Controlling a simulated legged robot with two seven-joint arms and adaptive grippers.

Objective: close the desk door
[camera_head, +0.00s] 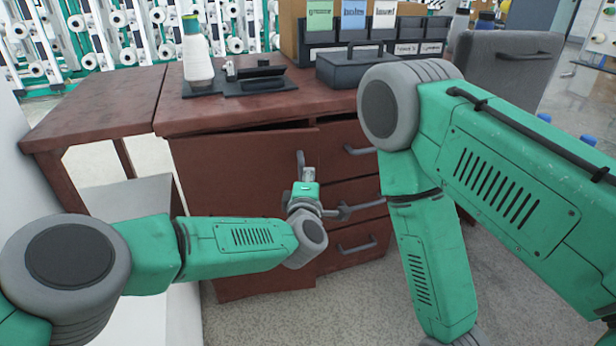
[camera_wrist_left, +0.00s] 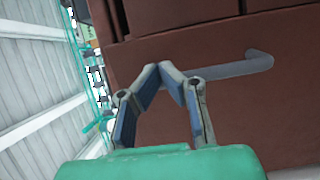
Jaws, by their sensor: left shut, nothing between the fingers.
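The desk door (camera_head: 235,185) is a brown panel at the left of the desk's front. It stands slightly ajar, with a dark gap along its top edge. Its grey handle (camera_head: 300,160) is near the right edge, and the handle also shows in the left wrist view (camera_wrist_left: 245,65). My left gripper (camera_head: 308,174) is shut and empty in front of the door, right by the handle. In the left wrist view its fingertips (camera_wrist_left: 165,68) meet close to the handle bar; I cannot tell whether they touch it. My right gripper is out of view below the frame.
Drawers with grey handles (camera_head: 356,247) are right of the door. A grey chair (camera_head: 510,70) stands at the right. My right arm crosses the right foreground.

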